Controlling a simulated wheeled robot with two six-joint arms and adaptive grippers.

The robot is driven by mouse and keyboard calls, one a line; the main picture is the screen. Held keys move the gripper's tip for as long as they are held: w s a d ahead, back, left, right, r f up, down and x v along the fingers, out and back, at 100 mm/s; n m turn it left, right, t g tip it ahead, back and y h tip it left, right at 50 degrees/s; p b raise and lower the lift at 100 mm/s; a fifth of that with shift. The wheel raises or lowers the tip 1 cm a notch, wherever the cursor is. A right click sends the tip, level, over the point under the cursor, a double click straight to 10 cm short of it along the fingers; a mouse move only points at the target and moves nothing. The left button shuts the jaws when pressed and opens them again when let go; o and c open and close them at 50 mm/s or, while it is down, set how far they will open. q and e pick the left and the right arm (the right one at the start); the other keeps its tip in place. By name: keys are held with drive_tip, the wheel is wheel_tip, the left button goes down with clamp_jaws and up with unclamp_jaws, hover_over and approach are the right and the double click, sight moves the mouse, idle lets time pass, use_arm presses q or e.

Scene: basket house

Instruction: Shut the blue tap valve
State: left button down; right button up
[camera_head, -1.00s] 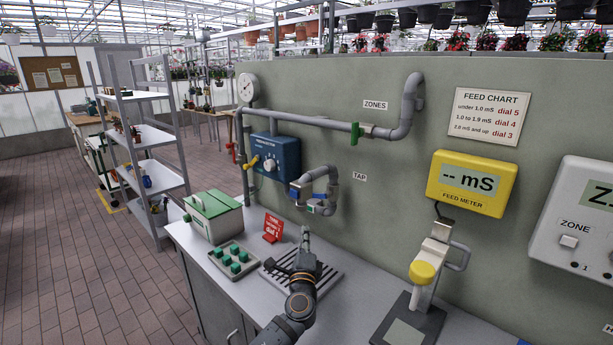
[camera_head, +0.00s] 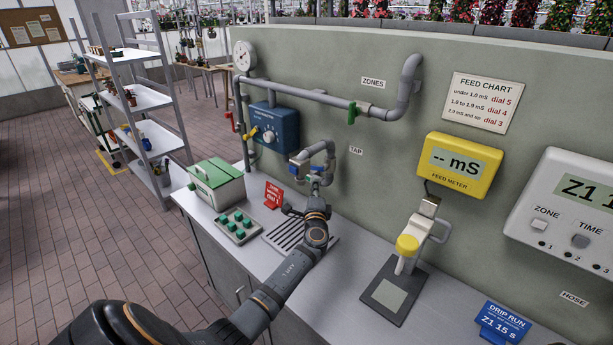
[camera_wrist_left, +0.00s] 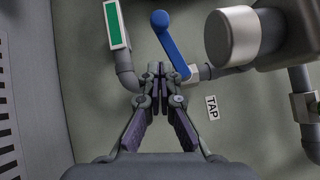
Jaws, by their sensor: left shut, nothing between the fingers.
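The blue tap valve handle (camera_wrist_left: 172,42) is a long lever on the grey pipe by the TAP label (camera_wrist_left: 212,107). In the head view the tap (camera_head: 316,168) shows on the wall, small and partly behind my gripper. My left gripper (camera_wrist_left: 165,72) is shut and empty. Its fingertips are beside the lower part of the blue lever, on its left; I cannot tell whether they touch. In the head view the left gripper (camera_head: 314,188) is just below the tap, partly hidden by my wrist.
A green-lidded box (camera_head: 215,184), a green-button tray (camera_head: 237,226) and a red sign (camera_head: 273,194) stand left of my arm. A drain grate (camera_head: 287,236) lies under it. The blue regulator box (camera_head: 275,128) hangs above left.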

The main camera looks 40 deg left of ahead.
sight(313, 169)
use_arm(q)
drive_tip(key=a, duration=0.1)
drive_tip(key=a+p, duration=0.1)
drive_tip(key=a+r, duration=0.1)
drive_tip(key=a, duration=0.1)
drive_tip(key=shift+w, duration=0.35)
drive_tip(key=shift+f, duration=0.1)
